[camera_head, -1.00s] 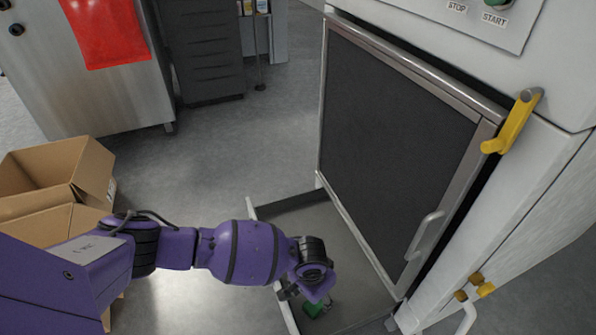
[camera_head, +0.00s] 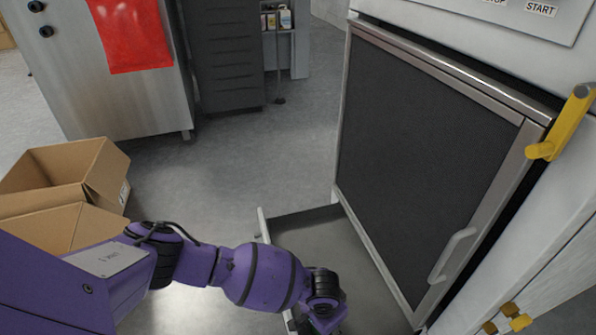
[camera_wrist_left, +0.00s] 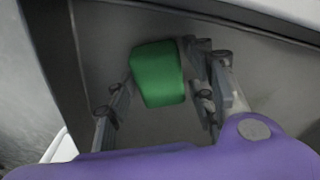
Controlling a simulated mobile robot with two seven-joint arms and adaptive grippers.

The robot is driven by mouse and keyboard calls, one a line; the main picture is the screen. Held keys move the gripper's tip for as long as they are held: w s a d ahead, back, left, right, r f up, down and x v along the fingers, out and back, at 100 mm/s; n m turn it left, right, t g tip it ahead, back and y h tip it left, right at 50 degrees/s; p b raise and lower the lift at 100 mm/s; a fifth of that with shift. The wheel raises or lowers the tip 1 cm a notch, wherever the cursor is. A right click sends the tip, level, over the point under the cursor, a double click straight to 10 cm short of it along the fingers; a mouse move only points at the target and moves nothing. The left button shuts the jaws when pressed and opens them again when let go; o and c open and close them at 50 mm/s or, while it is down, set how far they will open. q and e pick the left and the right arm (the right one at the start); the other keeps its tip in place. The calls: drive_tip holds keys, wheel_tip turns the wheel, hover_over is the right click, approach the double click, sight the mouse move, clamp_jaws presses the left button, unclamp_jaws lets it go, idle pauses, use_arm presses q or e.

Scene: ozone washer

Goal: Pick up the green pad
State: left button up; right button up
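The green pad (camera_wrist_left: 158,73) shows in the left wrist view as a green block with rounded edges, lying on the grey floor of the open drawer (camera_head: 318,243) below the washer door. My left gripper (camera_wrist_left: 160,82) is open, with one finger on each side of the pad. The right-hand finger looks close to the pad's edge; I cannot tell whether it touches. In the head view my left arm reaches down into the drawer, and its wrist hides most of the pad at the bottom edge. My right gripper is in neither view.
The washer's dark door (camera_head: 430,150) with its metal handle (camera_head: 455,255) stands right of the arm. A yellow handle (camera_head: 562,125) juts out at upper right. Open cardboard boxes (camera_head: 70,185) stand at left. Grey floor lies clear behind the drawer.

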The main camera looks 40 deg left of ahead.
use_arm(q)
drive_tip(key=shift+w+d+r, duration=0.1)
drive_tip(key=shift+w, duration=0.1)
drive_tip(key=c, duration=0.7)
drive_tip(key=shift+o, duration=0.2)
drive_tip(key=shift+r, duration=0.1)
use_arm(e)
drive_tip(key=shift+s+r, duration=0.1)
use_arm(q)
drive_tip(key=shift+r, duration=0.25)
wheel_tip(320, 180, up, 2)
drive_tip(key=shift+r+p, duration=0.15)
drive_tip(key=shift+p, duration=0.7)
drive_tip(key=s+d+r+p, duration=0.3)
drive_tip(key=s+r+p, duration=0.1)
drive_tip(key=s+r, duration=0.1)
drive_tip(key=s+d+r+p, duration=0.3)
drive_tip(key=s+r+p, duration=0.1)
drive_tip(key=s, duration=0.3)
drive_tip(key=shift+s+d+r+p, duration=0.3)
drive_tip(key=shift+r+p, duration=0.1)
drive_tip(key=shift+p, duration=0.1)
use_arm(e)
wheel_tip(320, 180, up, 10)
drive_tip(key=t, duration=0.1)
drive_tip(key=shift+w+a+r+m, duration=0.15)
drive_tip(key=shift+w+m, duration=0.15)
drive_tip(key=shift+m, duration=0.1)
